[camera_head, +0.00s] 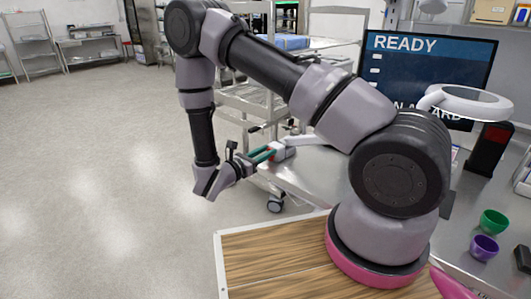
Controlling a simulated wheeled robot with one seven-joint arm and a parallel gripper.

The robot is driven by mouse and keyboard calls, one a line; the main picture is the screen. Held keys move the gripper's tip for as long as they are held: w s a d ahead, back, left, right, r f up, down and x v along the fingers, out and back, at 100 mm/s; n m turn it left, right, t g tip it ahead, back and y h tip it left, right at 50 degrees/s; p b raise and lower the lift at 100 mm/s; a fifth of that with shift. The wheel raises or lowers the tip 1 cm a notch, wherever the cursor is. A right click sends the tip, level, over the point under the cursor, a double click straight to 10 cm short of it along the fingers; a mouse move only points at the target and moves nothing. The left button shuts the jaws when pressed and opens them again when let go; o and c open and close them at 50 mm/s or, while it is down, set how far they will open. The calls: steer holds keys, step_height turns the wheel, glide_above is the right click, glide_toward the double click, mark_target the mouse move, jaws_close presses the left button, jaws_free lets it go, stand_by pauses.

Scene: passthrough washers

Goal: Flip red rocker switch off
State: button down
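A small red patch, which looks like the red rocker switch (273,146), shows on a white box (284,151) at the left end of the metal bench. My gripper (270,153), with teal fingers, reaches in from the left with its tips at or very near this box. I cannot tell whether the fingers touch the switch, or which way the rocker is tilted. The two fingers look close together, and the gap between their tips is too small to read.
A metal bench (313,176) runs to the right behind my arm. It carries a screen reading READY (410,50), a white ring lamp (470,101), a black device with a red panel (489,148), a green cup (494,221) and a purple cup (484,247). Open floor lies left.

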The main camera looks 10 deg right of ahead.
steer(key=shift+f, duration=0.1)
steer(key=shift+s+a+f+t+h, duration=0.1)
steer(key=shift+a+f+t+h, duration=0.1)
steer(key=shift+t+h, duration=0.25)
steer(key=shift+f+t+h, duration=0.35)
steer(key=shift+t+h, duration=0.3)
steer(key=shift+h, duration=0.4)
steer(key=c, duration=0.6)
jaws_free()
steer(key=v, duration=1.1)
